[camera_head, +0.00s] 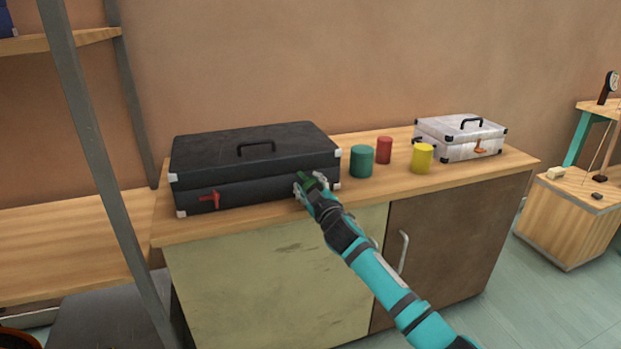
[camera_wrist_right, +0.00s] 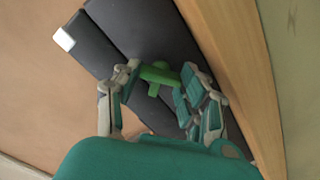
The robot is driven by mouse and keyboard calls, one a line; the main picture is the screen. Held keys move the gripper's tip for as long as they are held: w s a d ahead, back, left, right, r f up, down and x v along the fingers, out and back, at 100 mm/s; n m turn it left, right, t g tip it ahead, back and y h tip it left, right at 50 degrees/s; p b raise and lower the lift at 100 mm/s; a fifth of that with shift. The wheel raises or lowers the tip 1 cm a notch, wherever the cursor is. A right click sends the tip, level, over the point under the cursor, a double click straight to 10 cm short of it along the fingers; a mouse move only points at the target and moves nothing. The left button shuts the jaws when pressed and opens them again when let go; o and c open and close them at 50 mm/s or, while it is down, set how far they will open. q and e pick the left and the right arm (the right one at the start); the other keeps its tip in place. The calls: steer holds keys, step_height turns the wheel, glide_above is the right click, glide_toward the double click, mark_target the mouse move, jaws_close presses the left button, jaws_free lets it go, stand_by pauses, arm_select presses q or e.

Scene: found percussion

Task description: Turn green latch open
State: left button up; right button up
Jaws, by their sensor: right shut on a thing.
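A black case (camera_head: 255,165) with a top handle and pale corners lies closed on the wooden counter. A green latch (camera_head: 307,181) is at the right part of its front, mostly hidden by my right gripper (camera_head: 307,187). In the right wrist view the green latch (camera_wrist_right: 158,76) sits between the fingertips of my right gripper (camera_wrist_right: 155,82), against the dark case (camera_wrist_right: 165,30). The right gripper is shut on the latch. A red latch (camera_head: 211,198) is at the left part of the case front. My left gripper is not in view.
On the counter (camera_head: 365,196), a green cylinder (camera_head: 361,161), a red cylinder (camera_head: 384,150) and a yellow cylinder (camera_head: 422,158) stand right of the case. A white case (camera_head: 460,138) is farther right. A cabinet handle (camera_head: 403,252) projects below the counter.

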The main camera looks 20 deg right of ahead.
steer(key=shift+r+n+p, duration=0.15)
steer(key=shift+n+p, duration=0.15)
steer(key=shift+n, duration=0.2)
steer(key=n+p, duration=0.1)
steer(key=n, duration=0.1)
steer(key=shift+n, duration=0.4)
steer(key=n+p, duration=0.2)
steer(key=n, duration=0.2)
steer(key=shift+f, duration=0.2)
arm_select(q)
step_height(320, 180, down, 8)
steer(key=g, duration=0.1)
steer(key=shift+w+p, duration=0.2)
steer(key=shift+p, duration=0.15)
arm_select(e)
steer(key=shift+f+n, duration=0.1)
steer(key=shift+n, duration=1.3)
steer(key=o, duration=1.2)
steer(key=shift+a, duration=0.1)
steer(key=shift+c, duration=0.2)
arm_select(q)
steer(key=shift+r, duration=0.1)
arm_select(e)
steer(key=shift+s, duration=0.1)
